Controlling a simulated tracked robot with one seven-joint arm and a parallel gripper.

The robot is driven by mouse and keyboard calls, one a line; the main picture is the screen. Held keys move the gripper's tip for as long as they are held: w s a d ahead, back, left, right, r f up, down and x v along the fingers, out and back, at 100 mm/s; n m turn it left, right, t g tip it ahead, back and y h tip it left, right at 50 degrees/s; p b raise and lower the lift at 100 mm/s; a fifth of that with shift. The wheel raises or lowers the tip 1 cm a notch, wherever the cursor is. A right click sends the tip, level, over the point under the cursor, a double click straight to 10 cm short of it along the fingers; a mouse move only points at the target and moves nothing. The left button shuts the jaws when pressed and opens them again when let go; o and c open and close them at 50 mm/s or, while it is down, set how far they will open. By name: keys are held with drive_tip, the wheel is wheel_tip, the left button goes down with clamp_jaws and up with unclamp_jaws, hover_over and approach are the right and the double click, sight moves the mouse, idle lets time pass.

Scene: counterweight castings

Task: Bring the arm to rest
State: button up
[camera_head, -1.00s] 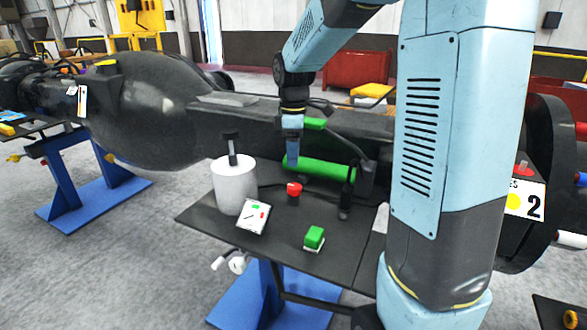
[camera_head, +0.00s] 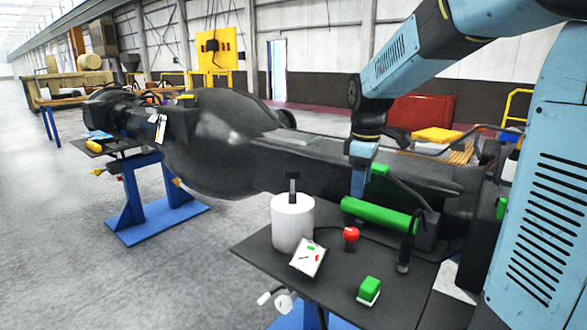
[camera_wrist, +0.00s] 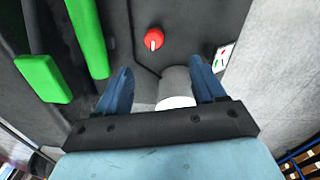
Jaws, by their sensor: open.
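My gripper (camera_head: 361,180) hangs from my blue arm over the dark casting, close to a green cylinder (camera_head: 380,214) at the back of the black table. In the wrist view my gripper (camera_wrist: 165,88) shows two blue fingers spread apart with nothing held between them. A white cylinder (camera_wrist: 176,88) shows beyond and between the fingers, and the green cylinder (camera_wrist: 88,38) lies to their left. Whether a finger touches the green cylinder cannot be told from the head view.
The black table (camera_head: 330,290) holds a white cylinder (camera_head: 292,222), a red knob (camera_head: 351,236), a small card (camera_head: 308,258) and a green block (camera_head: 369,288). The large dark casting (camera_head: 225,140) extends left over a blue stand (camera_head: 133,205). Open floor lies at the left.

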drive_tip(key=s+d+r+m+t, duration=0.1)
drive_tip(key=s+m+t, duration=0.1)
drive_tip(key=s+m, duration=0.4)
drive_tip(key=s+d+r+m+t, duration=0.1)
drive_tip(key=s+m, duration=0.5)
drive_tip(key=s, duration=0.9)
drive_tip(key=shift+s+d+r+t, duration=0.15)
drive_tip(key=shift+s+r+t, duration=0.1)
drive_tip(key=shift+t, duration=0.65)
idle(0.8)
